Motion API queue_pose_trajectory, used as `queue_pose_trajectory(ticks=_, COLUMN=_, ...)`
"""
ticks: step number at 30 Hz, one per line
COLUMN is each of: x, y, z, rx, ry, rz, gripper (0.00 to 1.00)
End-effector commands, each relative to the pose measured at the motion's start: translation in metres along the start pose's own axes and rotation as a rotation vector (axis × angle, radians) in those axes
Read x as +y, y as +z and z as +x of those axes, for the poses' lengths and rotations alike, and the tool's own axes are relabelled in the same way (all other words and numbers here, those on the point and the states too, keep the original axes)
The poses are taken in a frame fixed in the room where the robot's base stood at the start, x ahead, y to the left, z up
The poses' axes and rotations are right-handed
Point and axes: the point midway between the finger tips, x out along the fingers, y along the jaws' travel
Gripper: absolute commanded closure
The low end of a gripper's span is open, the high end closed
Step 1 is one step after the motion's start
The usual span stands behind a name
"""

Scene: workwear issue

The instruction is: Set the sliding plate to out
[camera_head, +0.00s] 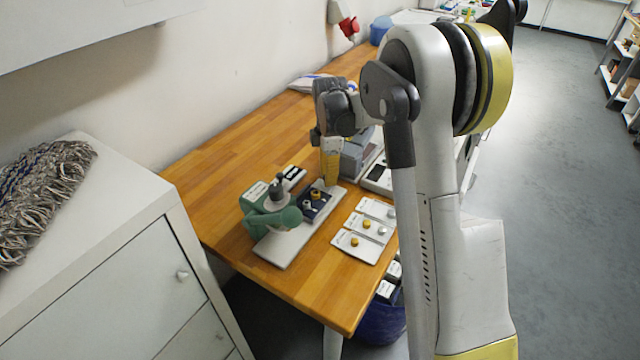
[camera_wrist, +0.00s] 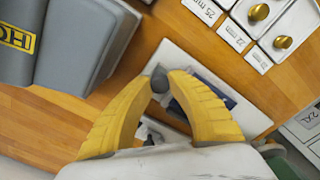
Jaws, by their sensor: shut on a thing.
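The green press (camera_head: 275,215) stands on a pale base plate (camera_head: 280,245) on the wooden table in the head view. The dark blue sliding plate (camera_head: 320,213) sits on that base, right of the press head, with small brass and silver pieces on it. It is partly hidden behind a finger in the wrist view (camera_wrist: 222,88). My gripper (camera_head: 330,182) reaches down at the far end of the sliding plate. In the wrist view my gripper (camera_wrist: 160,82) has its yellow fingertips shut on a small dark grey knob (camera_wrist: 159,79). How the knob joins the plate is hidden.
White size cards (camera_head: 365,228) with brass and silver pieces lie right of the press. A grey machine (camera_head: 355,157) stands close behind my gripper; a grey box-like body (camera_wrist: 88,40) fills the wrist view's upper left. Bare table (camera_head: 305,283) lies in front.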

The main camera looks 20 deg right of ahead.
Motion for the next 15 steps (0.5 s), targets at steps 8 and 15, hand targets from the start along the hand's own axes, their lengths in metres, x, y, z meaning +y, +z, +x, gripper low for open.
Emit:
queue_pose_trajectory(ticks=8, x=0.0030, y=0.0030, z=-0.0001, rx=-0.004, ry=0.008, rz=0.003, gripper=1.00)
queue_pose_trajectory(ticks=15, x=0.0024, y=0.0024, z=-0.0001, rx=-0.004, ry=0.006, rz=0.002, gripper=0.54)
